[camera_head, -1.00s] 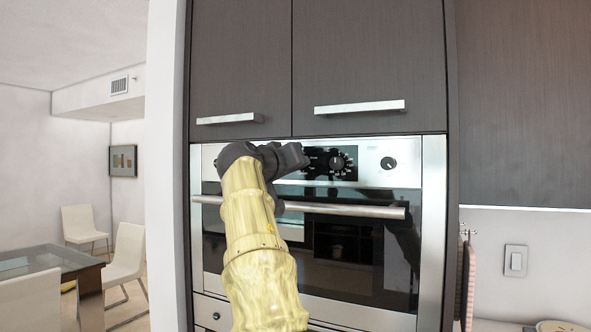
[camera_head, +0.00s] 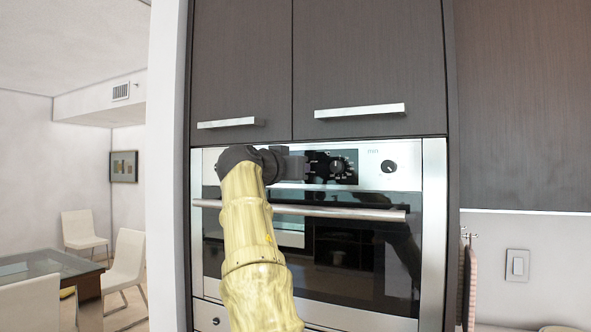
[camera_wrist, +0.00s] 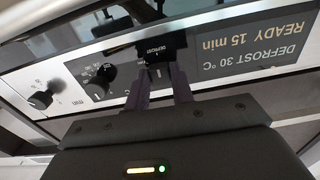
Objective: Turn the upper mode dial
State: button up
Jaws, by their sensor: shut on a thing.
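My gripper (camera_wrist: 163,88) reaches the control panel of the upper oven. Its two fingers are shut on a dark dial marked DEFROST (camera_wrist: 158,47), which I take to be the mode dial. In the wrist view the fingers cover part of this dial. The lit display (camera_wrist: 255,48) beside it reads DEFROST 30 °C, READY 15 min, and appears upside down. In the head view my gripper (camera_head: 293,167) is at the left part of the panel and largely hides the held dial.
Two more knobs sit on the panel: a middle knob (camera_head: 337,165) and a right knob (camera_head: 388,166). The oven door handle (camera_head: 340,212) runs just below the panel. Cupboard handles (camera_head: 360,110) stick out above.

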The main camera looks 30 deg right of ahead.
jog(key=shift+w+f, duration=0.1)
jog(key=shift+f, duration=0.2)
jog(key=o, duration=1)
jog(key=shift+r, duration=0.15)
jog(key=shift+a, duration=0.1)
jog(key=b+v, duration=0.5)
jog(key=v, duration=1.2)
jog(key=shift+a+b, duration=0.1)
jog(key=shift+b, duration=0.3)
